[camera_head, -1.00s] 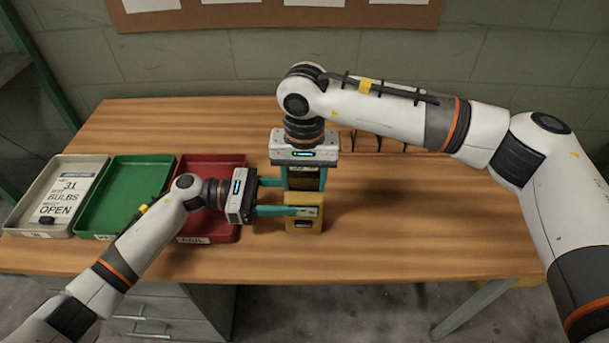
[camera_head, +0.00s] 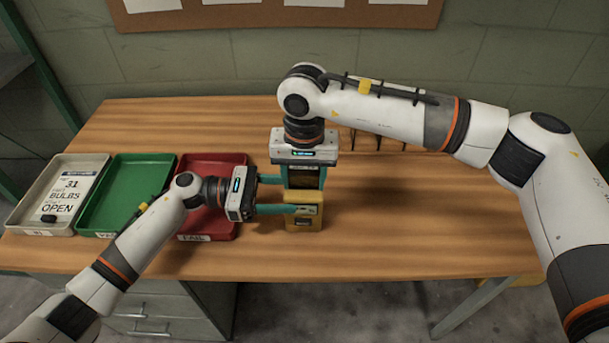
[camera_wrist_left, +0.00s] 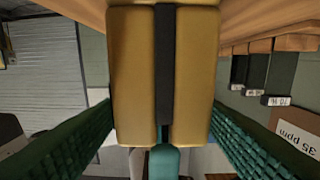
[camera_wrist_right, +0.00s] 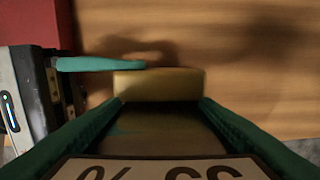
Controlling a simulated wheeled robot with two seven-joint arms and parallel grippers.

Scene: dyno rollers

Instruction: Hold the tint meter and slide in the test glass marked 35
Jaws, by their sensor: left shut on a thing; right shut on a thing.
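The yellow tint meter (camera_head: 303,217) stands on the table, with my left gripper (camera_head: 290,197) shut on it from the left. In the left wrist view the meter (camera_wrist_left: 130,75) fills the middle, with a dark strip down its face. My right gripper (camera_head: 304,178) points down just above the meter, shut on a dark test glass. In the right wrist view the glass (camera_wrist_right: 160,130) carries a white label with 35 % upside down. It reaches down toward the meter's top (camera_wrist_right: 158,84). I cannot tell whether its lower edge is inside the slot.
A white tray (camera_head: 17,215) with a printed card, a green tray (camera_head: 113,233) and a red tray (camera_head: 225,229) sit left of the meter. Dark labelled plates (camera_wrist_left: 280,72) hang at a wooden rack behind. The table's right side (camera_head: 430,235) is clear.

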